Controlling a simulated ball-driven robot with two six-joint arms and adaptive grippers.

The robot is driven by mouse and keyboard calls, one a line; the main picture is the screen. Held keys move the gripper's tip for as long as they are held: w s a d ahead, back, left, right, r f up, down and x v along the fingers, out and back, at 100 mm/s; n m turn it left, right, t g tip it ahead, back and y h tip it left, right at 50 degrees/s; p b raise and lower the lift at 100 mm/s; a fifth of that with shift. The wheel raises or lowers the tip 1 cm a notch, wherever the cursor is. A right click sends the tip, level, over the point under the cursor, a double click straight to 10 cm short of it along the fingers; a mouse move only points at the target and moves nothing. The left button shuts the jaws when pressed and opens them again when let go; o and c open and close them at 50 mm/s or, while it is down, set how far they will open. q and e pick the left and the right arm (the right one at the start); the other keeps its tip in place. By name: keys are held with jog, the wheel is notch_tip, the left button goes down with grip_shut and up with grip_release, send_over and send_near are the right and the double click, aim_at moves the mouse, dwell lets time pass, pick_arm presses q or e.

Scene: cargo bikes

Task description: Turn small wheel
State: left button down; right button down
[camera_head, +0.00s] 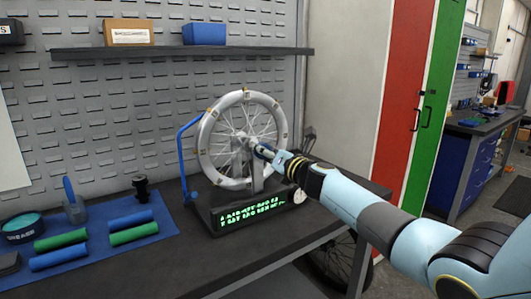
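The small wheel (211,167) has a thick pale rim with small yellow-brown marks and thin spokes. It stands upright in a dark truing stand (232,207) with green lit text on its base and a blue arm at its left. My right arm comes in from the lower right. My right gripper (262,151) is in front of the wheel's right half, near the hub. It covers some spokes and part of the stand's upright. Whether it touches the wheel, and whether its fingers are open or shut, is too small to tell. My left gripper is not in view.
The stand is on a dark workbench (285,235). A blue mat (150,237) at left holds green and blue rolls, a round tin (22,228) and a dark cylinder. A shelf (180,53) with boxes runs above. The bench strip between mat and stand is clear.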

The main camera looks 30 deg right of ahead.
jog(key=shift+f, duration=0.2)
jog(key=c, duration=1)
grip_release()
jog(key=o, duration=0.3)
jog(key=shift+r, duration=0.1)
jog(key=shift+s, duration=0.1)
jog(key=s, duration=0.8)
jog(key=s+d, duration=0.1)
jog(key=s, duration=0.2)
jog(key=shift+s, duration=0.4)
